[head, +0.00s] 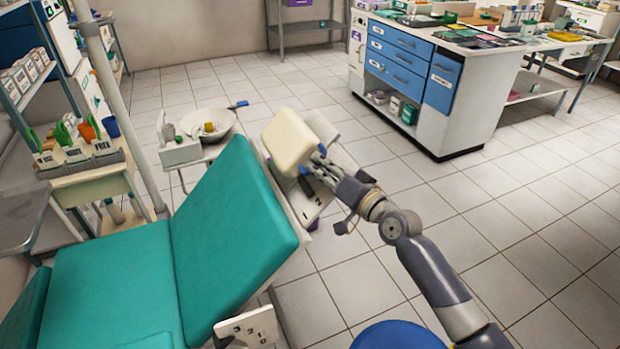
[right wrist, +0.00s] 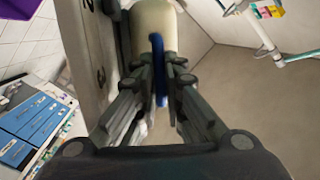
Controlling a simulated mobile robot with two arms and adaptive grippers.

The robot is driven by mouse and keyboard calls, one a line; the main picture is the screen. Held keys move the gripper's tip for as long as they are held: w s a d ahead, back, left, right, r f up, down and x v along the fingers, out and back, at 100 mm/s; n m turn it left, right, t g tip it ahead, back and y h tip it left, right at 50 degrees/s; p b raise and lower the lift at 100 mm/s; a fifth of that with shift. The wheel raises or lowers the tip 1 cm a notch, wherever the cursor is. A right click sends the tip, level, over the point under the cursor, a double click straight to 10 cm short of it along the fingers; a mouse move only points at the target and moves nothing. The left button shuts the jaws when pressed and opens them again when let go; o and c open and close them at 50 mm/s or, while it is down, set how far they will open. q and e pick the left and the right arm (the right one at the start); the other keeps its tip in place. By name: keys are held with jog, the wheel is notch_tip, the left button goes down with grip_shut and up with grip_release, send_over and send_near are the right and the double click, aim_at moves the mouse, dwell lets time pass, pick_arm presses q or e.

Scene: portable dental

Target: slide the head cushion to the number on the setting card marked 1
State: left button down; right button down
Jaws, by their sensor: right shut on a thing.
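The cream head cushion (head: 290,140) stands above the top end of the teal chair back (head: 230,235), tilted with it. My right gripper (head: 314,165) is at the cushion's lower right side. In the right wrist view my right gripper (right wrist: 160,70) is shut on a blue bar, the cushion's handle (right wrist: 158,85), with the cushion (right wrist: 153,25) just beyond. A grey plate with dark numbers (head: 308,208) lies below the cushion; a 2 shows on it in the right wrist view (right wrist: 100,76). A white card (head: 250,328) with small dark marks is low by the chair; its marks are unreadable. My left gripper is out of view.
A white basin (head: 208,124) stands behind the chair, and a shelf rack with bins (head: 80,150) is at left. A blue-drawer cabinet (head: 410,75) is at back right. The tiled floor at right is clear. A blue round seat (head: 398,336) is at the bottom.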

jog(key=shift+w+d+r, duration=0.1)
jog(key=shift+d+r, duration=0.1)
jog(key=shift+r, duration=0.05)
jog(key=c, duration=2)
grip_release()
jog(key=shift+o, duration=0.2)
jog(key=shift+f, duration=0.1)
jog(key=v, duration=1.2)
